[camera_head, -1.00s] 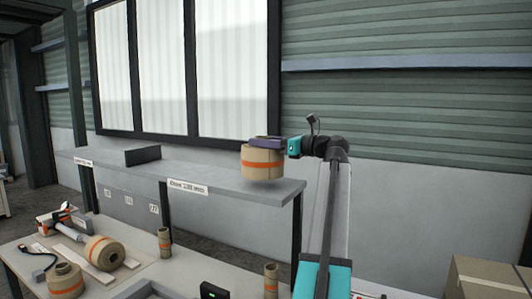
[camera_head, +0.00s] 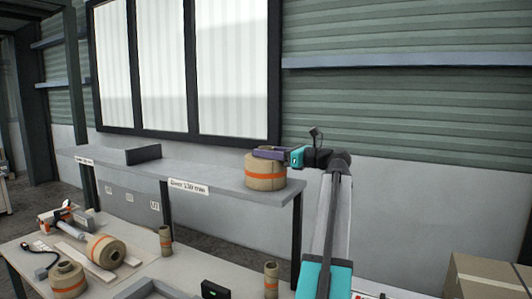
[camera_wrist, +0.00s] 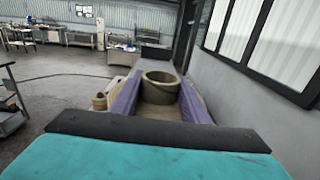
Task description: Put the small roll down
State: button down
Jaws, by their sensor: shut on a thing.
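A brown paper roll (camera_head: 264,178) with an orange band stands upright at the right end of the grey shelf (camera_head: 225,182). Its base looks to be on the shelf top or very close above it; I cannot tell which. My gripper (camera_head: 270,153), with purple fingers, is shut on the roll at its upper part. In the wrist view the roll's open core (camera_wrist: 160,78) shows between the two fingers (camera_wrist: 160,100).
A label reading about "Over 130 mm" (camera_head: 188,187) is on the shelf's front edge, and a dark upright divider (camera_head: 143,154) stands further left. Several other rolls, such as one lying on its side (camera_head: 106,250), are on the bench (camera_head: 175,267) below. A cardboard box (camera_head: 485,275) is at lower right.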

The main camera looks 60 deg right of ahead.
jog(key=c, duration=1)
grip_release()
jog(key=s+b, duration=0.1)
jog(key=s, duration=0.3)
jog(key=s+b, duration=0.1)
jog(key=s, duration=0.3)
jog(key=s+b, duration=0.1)
jog(key=s, duration=0.3)
jog(key=shift+d, duration=0.4)
jog(key=shift+r, duration=0.15)
